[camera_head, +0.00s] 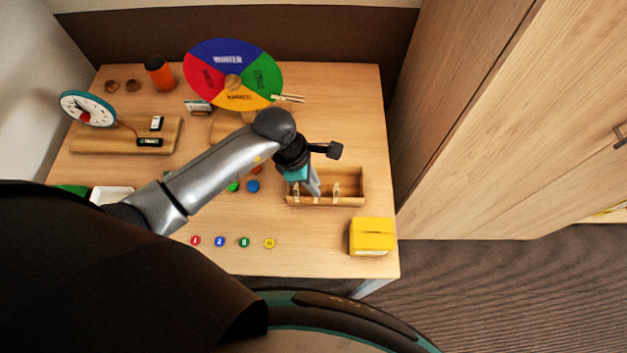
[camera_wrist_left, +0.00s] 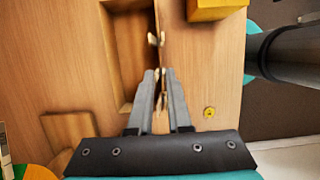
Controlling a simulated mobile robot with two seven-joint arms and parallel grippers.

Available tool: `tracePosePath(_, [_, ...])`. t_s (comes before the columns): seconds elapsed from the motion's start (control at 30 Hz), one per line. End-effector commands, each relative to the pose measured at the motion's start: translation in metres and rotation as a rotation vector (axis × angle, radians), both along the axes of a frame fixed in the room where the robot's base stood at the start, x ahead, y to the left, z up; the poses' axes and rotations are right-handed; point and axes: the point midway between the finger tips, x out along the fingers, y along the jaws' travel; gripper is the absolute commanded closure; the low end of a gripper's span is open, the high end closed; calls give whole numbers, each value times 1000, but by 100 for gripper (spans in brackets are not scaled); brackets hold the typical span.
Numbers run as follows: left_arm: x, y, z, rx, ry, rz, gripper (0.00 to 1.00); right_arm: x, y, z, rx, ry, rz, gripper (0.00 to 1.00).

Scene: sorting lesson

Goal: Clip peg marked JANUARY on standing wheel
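The standing wheel (camera_head: 216,76) is upright at the back of the table, with blue, green, yellow and red sectors. A pale peg (camera_head: 289,98) sticks out from its lower right edge. Other pegs sit on the front wall of a wooden tray (camera_head: 353,181); one is at the right (camera_head: 336,190), another at the left (camera_head: 296,192). My left gripper (camera_head: 316,191) points down at that wall between them. In the wrist view its fingertips (camera_wrist_left: 160,74) are close on either side of a peg; whether they touch it is unclear. No JANUARY mark is readable. My right gripper is out of view.
A yellow box (camera_head: 371,238) stands right of the tray's front. Several coloured tokens (camera_head: 244,242) lie along the front of the table.

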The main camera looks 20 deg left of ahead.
Motion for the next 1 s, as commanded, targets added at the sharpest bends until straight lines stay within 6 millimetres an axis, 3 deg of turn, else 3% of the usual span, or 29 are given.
tracePosePath(0.37, [0, 0, 1, 0, 0, 0, 100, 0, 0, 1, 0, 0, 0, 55])
tracePosePath(1.0, [0, 0, 33, 0, -1, -1, 100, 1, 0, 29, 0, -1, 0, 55])
